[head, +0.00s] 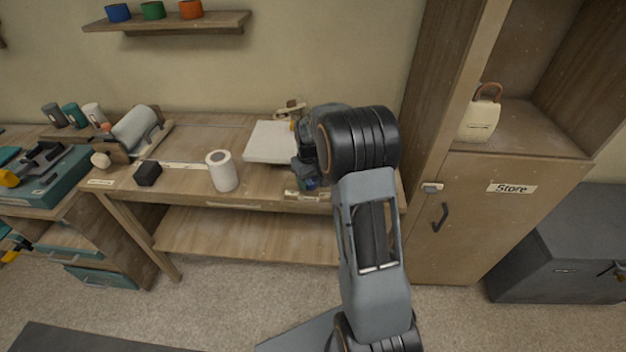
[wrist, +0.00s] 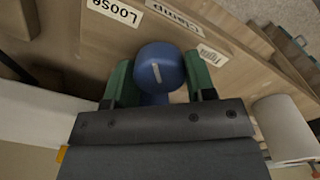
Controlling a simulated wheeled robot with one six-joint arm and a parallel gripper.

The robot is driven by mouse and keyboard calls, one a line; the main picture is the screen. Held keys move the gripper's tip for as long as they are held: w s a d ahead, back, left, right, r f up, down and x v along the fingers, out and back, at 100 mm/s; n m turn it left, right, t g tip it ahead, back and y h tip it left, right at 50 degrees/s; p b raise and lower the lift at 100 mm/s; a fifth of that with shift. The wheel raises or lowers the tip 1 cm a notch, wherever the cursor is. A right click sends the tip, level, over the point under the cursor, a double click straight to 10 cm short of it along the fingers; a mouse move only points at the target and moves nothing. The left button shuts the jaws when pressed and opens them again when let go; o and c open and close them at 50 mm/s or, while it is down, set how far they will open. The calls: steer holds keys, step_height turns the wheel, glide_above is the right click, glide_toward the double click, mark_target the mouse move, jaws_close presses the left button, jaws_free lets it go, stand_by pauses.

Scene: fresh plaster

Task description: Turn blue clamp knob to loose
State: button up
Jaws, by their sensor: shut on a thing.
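The blue clamp knob (wrist: 158,66) is round with a short pale line on its face. In the wrist view it sits between the two green fingers of my gripper (wrist: 160,78), which are shut on its sides. The pale line runs nearly up and down in the picture, pointing at neither the "Loose" label (wrist: 115,11) at upper left nor the "Tight" label (wrist: 212,56) at right. A "Clamp" label (wrist: 175,17) lies between them. In the head view my gripper (head: 308,178) is at the bench's front right, and my arm hides most of the knob.
The wooden bench (head: 205,190) holds a white roll (head: 222,171), a black block (head: 148,173) and a white pad (head: 268,142) left of my gripper. A tall cabinet marked "Store" (head: 511,188) stands close on the right. Open floor lies in front.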

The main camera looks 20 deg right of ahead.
steer(key=shift+s+f+n, duration=0.2)
steer(key=shift+s+n, duration=0.05)
steer(key=shift+n, duration=0.55)
